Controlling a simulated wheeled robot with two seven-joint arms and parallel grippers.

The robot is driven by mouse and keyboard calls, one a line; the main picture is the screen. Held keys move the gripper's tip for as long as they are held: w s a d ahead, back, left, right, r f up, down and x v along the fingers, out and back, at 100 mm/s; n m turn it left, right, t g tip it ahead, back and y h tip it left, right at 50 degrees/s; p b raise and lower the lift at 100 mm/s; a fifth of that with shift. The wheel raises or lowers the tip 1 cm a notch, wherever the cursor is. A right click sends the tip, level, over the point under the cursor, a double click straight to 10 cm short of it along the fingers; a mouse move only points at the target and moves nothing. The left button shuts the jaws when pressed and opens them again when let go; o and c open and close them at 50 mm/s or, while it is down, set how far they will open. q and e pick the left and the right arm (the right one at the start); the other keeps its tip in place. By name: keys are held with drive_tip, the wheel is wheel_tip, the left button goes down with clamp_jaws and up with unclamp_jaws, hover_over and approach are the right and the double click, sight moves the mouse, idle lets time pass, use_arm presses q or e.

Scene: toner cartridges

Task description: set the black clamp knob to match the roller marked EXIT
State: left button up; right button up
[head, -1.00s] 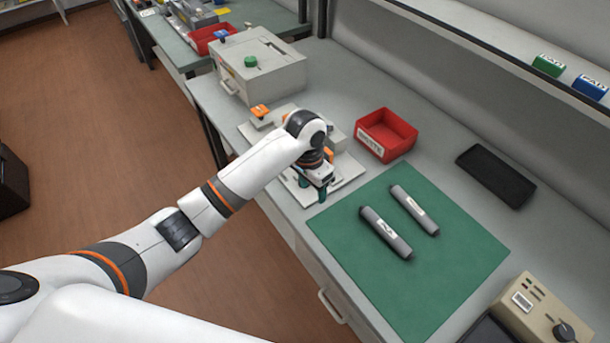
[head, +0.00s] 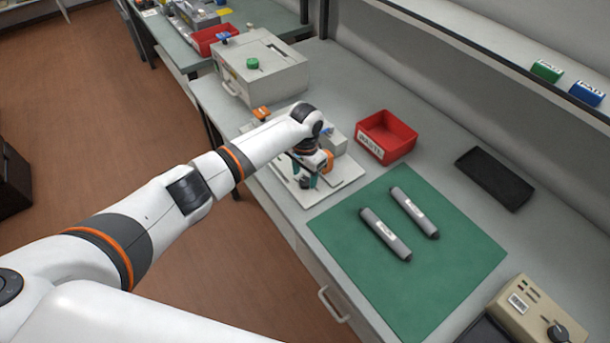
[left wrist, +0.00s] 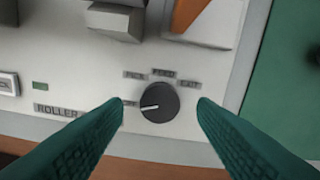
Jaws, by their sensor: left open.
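The black clamp knob (left wrist: 160,102) shows in the left wrist view on a pale panel. Its white pointer line points left, slightly downward, toward a partly hidden label. Other labels stand around its top, and the one at upper right reads EXIT (left wrist: 189,84). My left gripper (head: 305,177) is open over the light fixture plate (head: 340,180); its teal fingers lie on either side of the knob, with gaps visible. The knob is hidden in the head view. Two grey rollers (head: 386,235) (head: 414,212) lie on the green mat; their labels are too small to read. My right gripper is out of view.
A red WASTE bin (head: 371,149) stands behind the green mat (head: 440,265). A grey box with a green knob (head: 252,63) is at the back left. A black tray (head: 495,178) lies to the right, and a beige device (head: 540,310) at the front right.

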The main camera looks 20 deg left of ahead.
use_arm(q)
drive_tip(key=shift+f, duration=1)
drive_tip(key=c, duration=1)
drive_tip(key=shift+o, duration=0.2)
